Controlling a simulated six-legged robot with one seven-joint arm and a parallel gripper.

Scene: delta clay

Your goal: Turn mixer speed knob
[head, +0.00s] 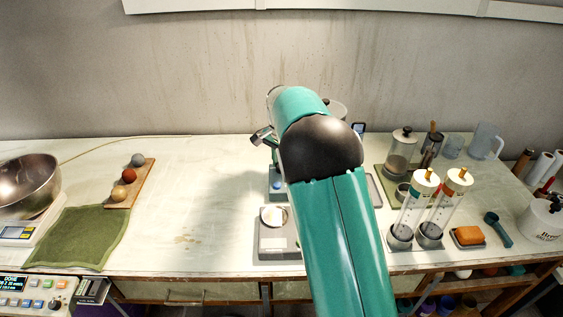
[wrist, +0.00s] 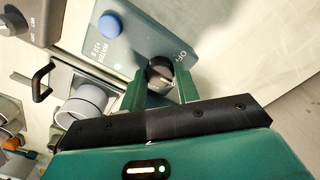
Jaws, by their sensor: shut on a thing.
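The mixer (wrist: 118,48) is a grey-blue box with a blue button (wrist: 111,25) and printed panel text, filling the upper middle of the wrist view. Its dark round speed knob (wrist: 160,70) sits near the panel's lower right corner. My gripper (wrist: 161,80) has its two green fingers on either side of the knob and is shut on it. In the head view, part of the mixer (head: 276,187) shows left of my teal arm. The arm hides the rest of the mixer, the knob and the gripper there.
A grey device with a white dish (head: 273,215) stands in front of the mixer. A green towel (head: 78,238) lies left. The table's left middle is clear.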

